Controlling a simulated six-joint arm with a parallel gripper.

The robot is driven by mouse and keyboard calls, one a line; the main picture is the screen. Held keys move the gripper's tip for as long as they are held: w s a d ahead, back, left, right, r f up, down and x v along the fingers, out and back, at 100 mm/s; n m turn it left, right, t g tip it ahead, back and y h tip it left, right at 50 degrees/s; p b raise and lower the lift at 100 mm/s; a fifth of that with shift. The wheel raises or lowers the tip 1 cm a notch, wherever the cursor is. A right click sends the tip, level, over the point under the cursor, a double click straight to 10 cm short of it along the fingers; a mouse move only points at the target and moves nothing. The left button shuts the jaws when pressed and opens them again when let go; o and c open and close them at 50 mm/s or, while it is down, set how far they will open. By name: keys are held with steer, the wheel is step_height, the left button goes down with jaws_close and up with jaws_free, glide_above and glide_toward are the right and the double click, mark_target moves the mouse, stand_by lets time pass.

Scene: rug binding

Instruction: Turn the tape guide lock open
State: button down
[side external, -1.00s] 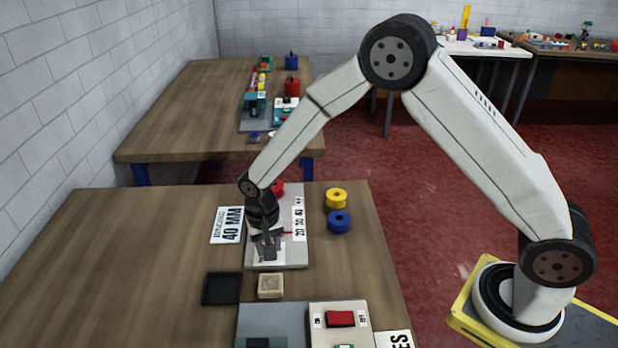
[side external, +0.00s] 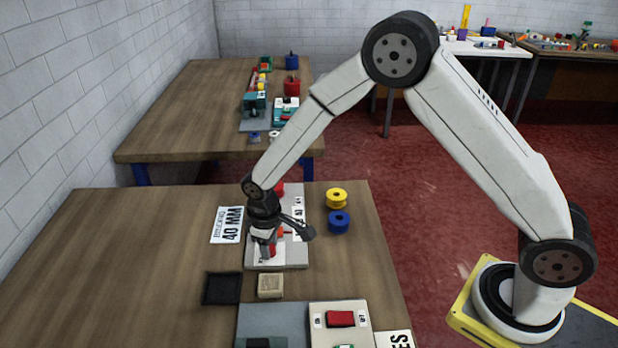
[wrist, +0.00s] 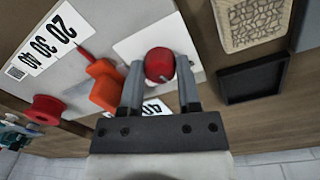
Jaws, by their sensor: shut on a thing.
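A round red knob (wrist: 159,62) with a pale mark on its top, which I take to be the tape guide lock, sits on a white patch of the grey guide plate (side external: 294,262). My gripper (wrist: 158,72) points down at it, with one finger on each side, shut on it. In the side view my gripper (side external: 266,248) is at the near end of the plate and hides most of the knob. An orange-red block (wrist: 103,86) with a thin red pointer stands beside the knob, near the printed scale 20 30 40 (wrist: 48,42).
A red spool (wrist: 45,110) stands at the plate's far end. A yellow spool (side external: 336,197) and a blue spool (side external: 339,221) stand to the right. A black tray (side external: 221,289) and a beige patterned block (side external: 270,286) lie nearer. A 40 MM card (side external: 227,225) lies left.

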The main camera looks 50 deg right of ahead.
mark_target(271, 248)
steer(key=n, duration=0.6)
steer(key=shift+d+n, duration=0.1)
steer(key=shift+n, duration=0.2)
stand_by(0.4)
steer(key=shift+c, duration=1.5)
jaws_free()
steer(key=shift+r, duration=0.1)
steer(key=shift+s+r, duration=0.15)
steer(key=shift+r, duration=3.65)
